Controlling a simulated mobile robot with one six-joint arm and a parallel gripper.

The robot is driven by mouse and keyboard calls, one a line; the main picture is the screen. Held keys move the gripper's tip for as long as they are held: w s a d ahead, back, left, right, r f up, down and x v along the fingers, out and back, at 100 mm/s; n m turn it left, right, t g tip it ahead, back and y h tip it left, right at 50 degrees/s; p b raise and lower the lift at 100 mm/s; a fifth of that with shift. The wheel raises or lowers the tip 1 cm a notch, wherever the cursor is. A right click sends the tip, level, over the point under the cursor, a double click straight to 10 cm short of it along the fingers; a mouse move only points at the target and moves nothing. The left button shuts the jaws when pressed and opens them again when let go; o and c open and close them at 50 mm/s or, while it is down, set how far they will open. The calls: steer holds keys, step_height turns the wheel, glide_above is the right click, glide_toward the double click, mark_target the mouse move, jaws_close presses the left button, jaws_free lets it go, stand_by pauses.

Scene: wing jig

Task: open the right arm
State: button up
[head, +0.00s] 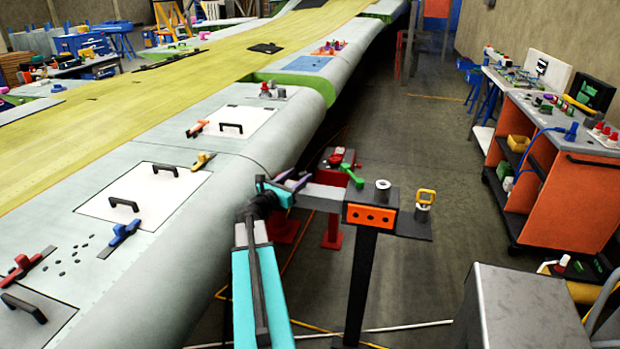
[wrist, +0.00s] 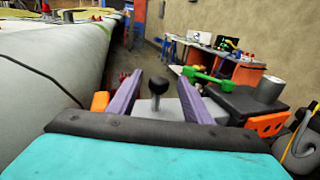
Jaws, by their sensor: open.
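The right arm looks to be the grey bar (head: 322,197) joined to a dark block with an orange plate (head: 370,217) on a black post. In the wrist view, a black ball knob (wrist: 155,86) stands on the grey bar (wrist: 166,108). My gripper (head: 292,181) is at the bar's left end, beside the wing edge. Its purple fingers (wrist: 160,82) are open, one on each side of the knob in the picture. I cannot tell whether they touch it. In the head view my gripper hides the knob.
The wing (head: 190,245) fills the left.

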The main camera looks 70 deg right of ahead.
steer(key=shift+f, duration=0.55)
steer(key=shift+d, duration=0.1)
steer(key=shift+x, duration=0.75)
steer(key=shift+p+x, duration=1)
steer(key=shift+x, duration=1.95)
jaws_close()
